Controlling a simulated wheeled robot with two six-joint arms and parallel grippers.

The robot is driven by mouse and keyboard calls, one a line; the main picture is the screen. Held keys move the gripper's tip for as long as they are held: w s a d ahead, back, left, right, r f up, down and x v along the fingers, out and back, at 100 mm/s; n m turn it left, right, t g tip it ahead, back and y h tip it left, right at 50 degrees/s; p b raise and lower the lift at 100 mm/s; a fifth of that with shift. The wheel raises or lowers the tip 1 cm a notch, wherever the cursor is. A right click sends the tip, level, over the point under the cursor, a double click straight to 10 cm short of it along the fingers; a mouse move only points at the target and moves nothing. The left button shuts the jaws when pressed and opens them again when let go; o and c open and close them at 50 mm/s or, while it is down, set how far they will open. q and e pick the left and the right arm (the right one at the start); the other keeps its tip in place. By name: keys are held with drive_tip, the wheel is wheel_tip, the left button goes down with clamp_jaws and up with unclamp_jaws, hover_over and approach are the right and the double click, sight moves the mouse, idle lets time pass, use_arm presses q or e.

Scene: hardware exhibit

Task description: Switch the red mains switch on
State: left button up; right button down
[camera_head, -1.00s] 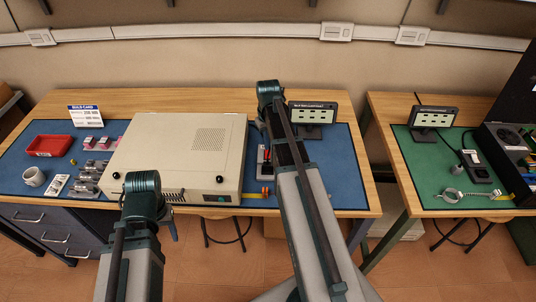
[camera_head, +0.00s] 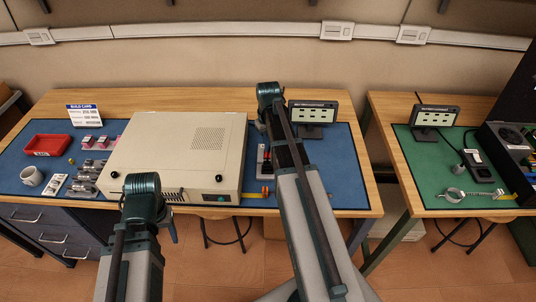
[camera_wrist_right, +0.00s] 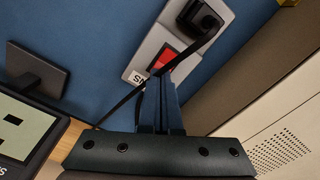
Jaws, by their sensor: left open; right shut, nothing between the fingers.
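In the right wrist view, the red mains switch (camera_wrist_right: 163,60) sits on a light grey plate (camera_wrist_right: 141,61) with black lettering on the blue mat. My right gripper (camera_wrist_right: 158,84) is shut and empty, with its narrow fingertips just below the switch in the picture, covering part of the plate. I cannot tell whether they touch it, nor which way the rocker is tipped. In the head view, the plate (camera_head: 261,158) shows beside my right arm, which hides that gripper and part of the plate.
A black plug-like block (camera_wrist_right: 200,19) sits on the plate, and a dark cable crosses by the fingers. A large beige case (camera_head: 180,150) stands left of the plate. A display (camera_head: 313,112) stands behind it. A red tray (camera_head: 47,145) and mug (camera_head: 31,176) are far left.

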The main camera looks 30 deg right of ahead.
drive_tip(key=shift+f, duration=0.25)
drive_tip(key=shift+r, duration=0.1)
wheel_tip(320, 180, up, 7)
drive_tip(key=p, duration=0.7)
idle(0.4)
drive_tip(key=shift+a, duration=0.1)
drive_tip(key=shift+t, duration=0.4)
drive_tip(key=s+a, duration=0.3)
drive_tip(key=a, duration=0.3)
drive_tip(key=s+a, duration=0.4)
drive_tip(key=a, duration=0.2)
drive_tip(key=s+a, duration=0.4)
drive_tip(key=a, duration=0.3)
drive_tip(key=s+a+n+g+h, duration=0.1)
drive_tip(key=s+a+n, duration=0.3)
drive_tip(key=a, duration=0.7)
drive_tip(key=shift+s+a, duration=0.15)
drive_tip(key=shift+s, duration=0.6)
